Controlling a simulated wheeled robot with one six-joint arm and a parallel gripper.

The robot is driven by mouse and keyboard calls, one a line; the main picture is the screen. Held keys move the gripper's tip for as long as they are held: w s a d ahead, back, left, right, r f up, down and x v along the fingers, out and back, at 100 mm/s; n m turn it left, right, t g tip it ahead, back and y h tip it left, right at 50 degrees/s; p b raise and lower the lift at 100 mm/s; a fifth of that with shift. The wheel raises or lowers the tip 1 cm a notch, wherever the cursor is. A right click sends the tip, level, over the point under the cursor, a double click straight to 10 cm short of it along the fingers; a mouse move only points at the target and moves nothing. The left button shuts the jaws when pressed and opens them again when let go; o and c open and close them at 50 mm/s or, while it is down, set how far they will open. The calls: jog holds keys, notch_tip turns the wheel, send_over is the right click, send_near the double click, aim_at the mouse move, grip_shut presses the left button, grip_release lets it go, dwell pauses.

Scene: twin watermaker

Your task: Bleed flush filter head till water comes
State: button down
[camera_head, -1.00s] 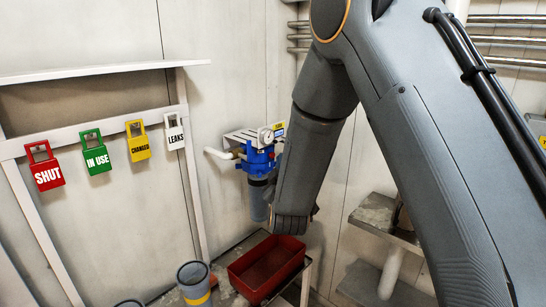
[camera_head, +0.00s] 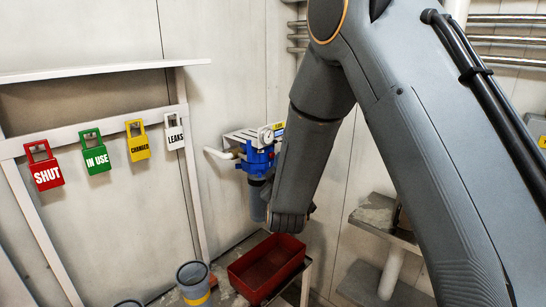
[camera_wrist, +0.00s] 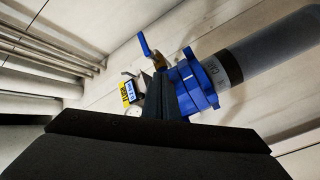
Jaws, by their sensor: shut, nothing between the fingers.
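The flush filter has a blue head (camera_head: 257,160) mounted on the wall, with a round gauge (camera_head: 266,136) on top and a clear grey bowl (camera_head: 257,200) below. In the wrist view the blue head (camera_wrist: 203,82) and the grey bowl (camera_wrist: 275,52) lie sideways, with a blue lever (camera_wrist: 146,46) and a brass fitting beside them. My gripper (camera_wrist: 163,88) is shut and empty, its fingers pointing at the head and covering part of it. Whether they touch it, I cannot tell. In the head view my arm hides the fingertips.
A red tray (camera_head: 266,268) stands below the filter. A grey bucket with a yellow band (camera_head: 193,283) is to its left. Red, green, yellow and white tags (camera_head: 96,158) hang on a rail at left. A metal shelf (camera_head: 385,222) is at right, pipes behind.

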jog(key=shift+w+a, duration=0.3)
jog(key=shift+a, duration=0.05)
dwell(1.5)
jog(key=shift+d, duration=0.1)
jog(key=shift+s+d, duration=0.55)
jog(key=shift+d, duration=0.05)
jog(key=shift+s+d+p, duration=0.15)
jog(key=shift+s+d, duration=0.65)
jog(key=shift+d, duration=0.2)
jog(key=shift+s+d+p, duration=0.15)
jog(key=shift+s+d, duration=0.6)
jog(key=shift+d, duration=0.25)
